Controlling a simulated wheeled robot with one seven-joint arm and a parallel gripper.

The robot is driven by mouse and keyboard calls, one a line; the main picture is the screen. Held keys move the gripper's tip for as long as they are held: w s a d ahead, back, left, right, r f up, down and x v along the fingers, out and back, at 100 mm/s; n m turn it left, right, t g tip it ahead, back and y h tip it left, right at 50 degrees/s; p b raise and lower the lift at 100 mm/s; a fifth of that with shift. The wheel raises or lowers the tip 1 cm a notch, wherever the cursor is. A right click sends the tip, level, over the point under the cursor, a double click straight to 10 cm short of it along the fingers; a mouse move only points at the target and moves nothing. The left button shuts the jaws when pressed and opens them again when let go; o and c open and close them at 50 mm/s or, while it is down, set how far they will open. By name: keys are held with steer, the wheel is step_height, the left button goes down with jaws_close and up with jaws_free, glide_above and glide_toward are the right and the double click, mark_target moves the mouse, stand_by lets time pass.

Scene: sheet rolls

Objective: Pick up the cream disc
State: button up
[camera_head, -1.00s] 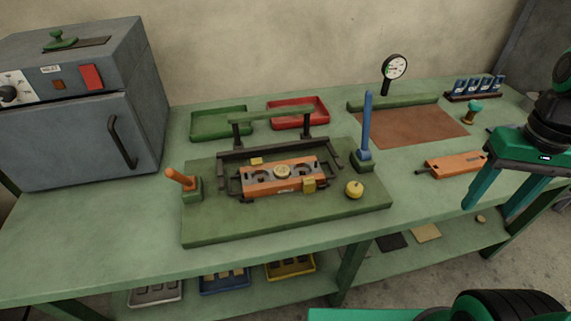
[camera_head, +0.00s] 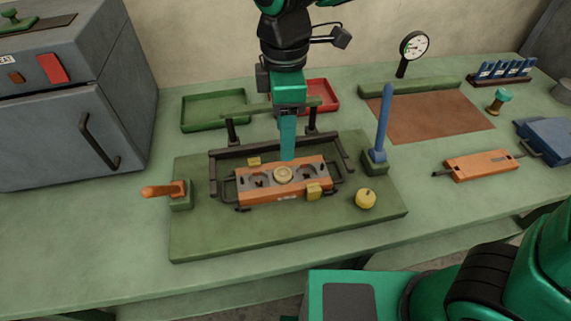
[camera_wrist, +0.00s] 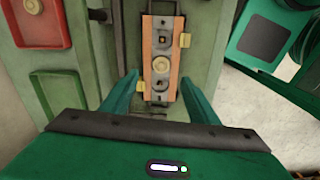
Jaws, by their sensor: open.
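The cream disc (camera_head: 283,174) sits in the middle of an orange and grey holder (camera_head: 258,195) on the green base plate. It also shows in the wrist view (camera_wrist: 160,65), at the holder's centre. My gripper (camera_head: 287,158) points down just behind and above the disc in the head view. In the wrist view, my gripper (camera_wrist: 158,90) has its green fingers spread wide on either side of the holder's near end, with nothing between them held. The disc lies a little beyond the fingertips in that picture.
A green-topped bar frame (camera_head: 240,110) stands behind the holder. A blue upright lever (camera_head: 382,125) and a yellow knob (camera_head: 366,199) are to the right, an orange-handled lever (camera_head: 165,190) to the left. Green (camera_head: 188,126) and red (camera_head: 333,105) trays lie behind.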

glide_above(284, 174)
steer(key=f, duration=0.5)
steer(key=shift+w+f, duration=0.1)
steer(key=shift+w, duration=0.2)
steer(key=shift+s+a+f, duration=0.1)
steer(key=shift+s+f, duration=0.05)
steer(key=shift+f, duration=1.25)
steer(key=shift+s+f, duration=0.1)
steer(key=shift+f, duration=1.3)
steer(key=c, duration=1.1)
